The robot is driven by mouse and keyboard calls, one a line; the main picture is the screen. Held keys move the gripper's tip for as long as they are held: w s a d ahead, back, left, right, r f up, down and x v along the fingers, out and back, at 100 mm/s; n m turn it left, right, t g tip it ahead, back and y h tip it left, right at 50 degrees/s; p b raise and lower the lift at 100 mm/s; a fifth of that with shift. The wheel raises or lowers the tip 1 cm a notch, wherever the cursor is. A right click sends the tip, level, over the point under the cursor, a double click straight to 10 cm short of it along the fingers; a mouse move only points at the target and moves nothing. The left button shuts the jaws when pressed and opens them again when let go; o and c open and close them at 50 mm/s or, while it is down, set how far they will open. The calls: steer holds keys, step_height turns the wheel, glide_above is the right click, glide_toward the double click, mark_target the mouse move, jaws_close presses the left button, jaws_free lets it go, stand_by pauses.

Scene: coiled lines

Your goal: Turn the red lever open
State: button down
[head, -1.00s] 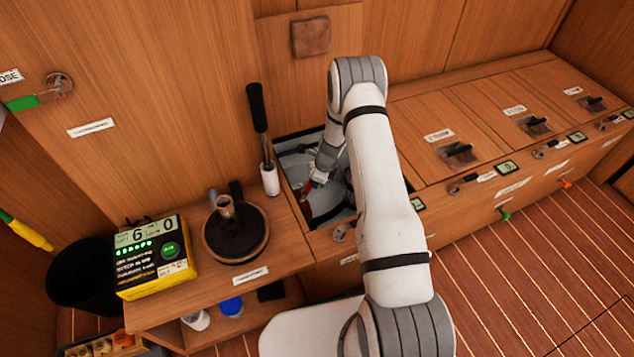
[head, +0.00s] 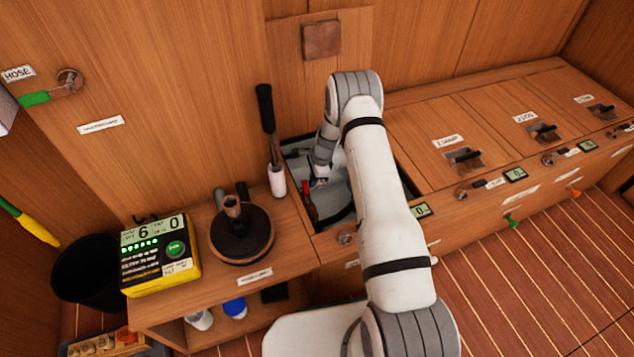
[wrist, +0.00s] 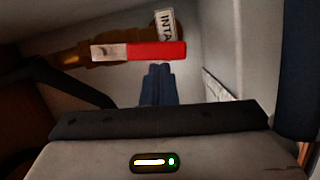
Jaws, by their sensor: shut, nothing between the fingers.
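The red lever (wrist: 157,51) lies across the upper middle of the wrist view, with a pale metal end at its left. It sits in front of a brass-coloured fitting (wrist: 75,58), and a white label reading "INTA" (wrist: 165,24) is just behind it. My gripper (wrist: 159,70) is shut and empty, its fingertips just below the lever in the picture; I cannot tell whether they touch it. In the head view the lever (head: 307,187) shows as a small red piece inside the open compartment, beside my gripper, which is partly hidden there by my arm.
The open compartment's walls (head: 295,168) enclose my gripper closely. A dark hose (wrist: 75,82) runs at the left in the wrist view. A black-handled pump lever (head: 265,108) stands left of the opening. A yellow meter box (head: 160,255) and a round winch (head: 242,235) are on the bench.

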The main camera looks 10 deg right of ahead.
steer(key=shift+w+a+n, duration=0.15)
steer(key=shift+a+n, duration=0.4)
steer(key=shift+n, duration=0.35)
steer(key=w+d+r+p, duration=0.1)
steer(key=d+r+p, duration=0.1)
steer(key=d+r, duration=0.4)
steer(key=v, duration=0.3)
steer(key=shift+a+r+p, duration=0.15)
steer(key=shift+r+p, duration=0.25)
steer(key=shift+r, duration=0.05)
